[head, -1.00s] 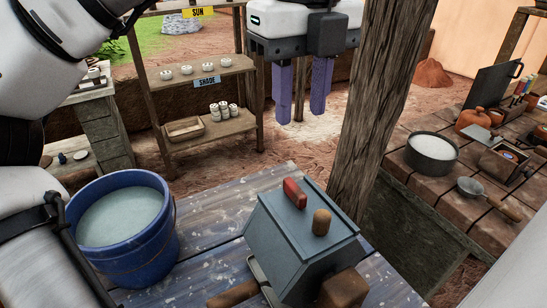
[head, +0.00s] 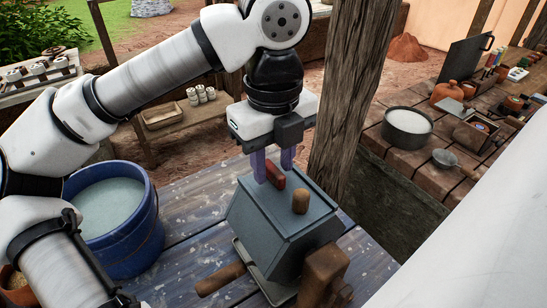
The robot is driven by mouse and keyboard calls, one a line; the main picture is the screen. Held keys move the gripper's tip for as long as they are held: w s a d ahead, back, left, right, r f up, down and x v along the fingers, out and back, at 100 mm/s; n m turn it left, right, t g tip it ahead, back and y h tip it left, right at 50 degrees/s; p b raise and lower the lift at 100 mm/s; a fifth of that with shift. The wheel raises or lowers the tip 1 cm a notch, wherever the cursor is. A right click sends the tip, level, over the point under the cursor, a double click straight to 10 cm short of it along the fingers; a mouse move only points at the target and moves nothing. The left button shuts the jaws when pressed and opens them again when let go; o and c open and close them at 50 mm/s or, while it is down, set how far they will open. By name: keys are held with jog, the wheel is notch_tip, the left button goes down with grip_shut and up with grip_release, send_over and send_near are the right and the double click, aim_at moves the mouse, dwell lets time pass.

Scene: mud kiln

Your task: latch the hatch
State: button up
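The hatch is a blue-grey sloped panel (head: 265,200) on a box standing on the blue plank table. A red latch handle (head: 275,175) sits near its upper edge, and a round wooden knob (head: 300,201) sits to the right of it. My gripper (head: 274,168) points down from above at the red handle. Its two purple fingers are apart, one toward each side of the handle. The fingertips are partly hidden behind the handle and the panel's top edge, so I cannot tell whether they touch it.
A blue bucket (head: 118,222) of pale liquid stands to the left under my arm. A wooden post (head: 343,100) rises close behind the box, right of my gripper. A brown table (head: 455,150) with a pot (head: 408,127) and tools is at the right.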

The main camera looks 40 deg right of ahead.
jog(key=shift+f, duration=0.25)
grip_shut()
